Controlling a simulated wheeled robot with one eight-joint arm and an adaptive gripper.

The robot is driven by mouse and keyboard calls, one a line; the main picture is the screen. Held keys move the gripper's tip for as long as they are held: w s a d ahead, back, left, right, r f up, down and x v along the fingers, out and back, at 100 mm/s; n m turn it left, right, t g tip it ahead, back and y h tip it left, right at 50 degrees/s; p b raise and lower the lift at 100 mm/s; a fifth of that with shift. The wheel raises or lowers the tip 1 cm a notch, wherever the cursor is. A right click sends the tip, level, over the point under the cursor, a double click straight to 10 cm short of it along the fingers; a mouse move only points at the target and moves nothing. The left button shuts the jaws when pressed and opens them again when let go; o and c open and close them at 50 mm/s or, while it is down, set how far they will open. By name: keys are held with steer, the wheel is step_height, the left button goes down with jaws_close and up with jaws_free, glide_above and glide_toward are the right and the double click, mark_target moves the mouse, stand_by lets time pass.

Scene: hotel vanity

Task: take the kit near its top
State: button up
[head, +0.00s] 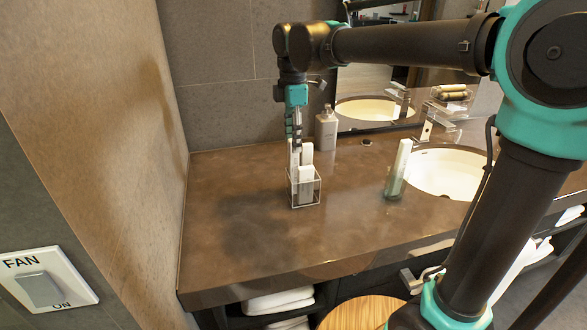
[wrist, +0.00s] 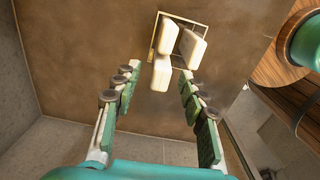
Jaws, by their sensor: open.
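Three slim white kits stand in a small wire holder (head: 306,204) on the brown counter. In the wrist view the nearest kit (wrist: 160,74) rises toward my gripper, with two more kits (wrist: 191,48) behind it in the holder (wrist: 203,22). My gripper (head: 293,135) points down just above the holder's far left part. In the wrist view my gripper (wrist: 156,78) is open, its fingers on either side of the nearest kit's top, with gaps visible. Whether any finger touches it I cannot tell. In the head view the fingers partly hide that kit.
A grey pump bottle (head: 326,130) stands behind the holder near the wall. A glass with a pale green-white tube (head: 399,168) stands to the right, beside the sink (head: 445,172). The counter left and front of the holder is clear. A wall closes the left side.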

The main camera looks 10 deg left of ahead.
mark_target(293, 158)
step_height(293, 158, down, 5)
steer(key=shift+d+r, duration=0.1)
steer(key=shift+c, duration=0.3)
steer(key=c, duration=0.9)
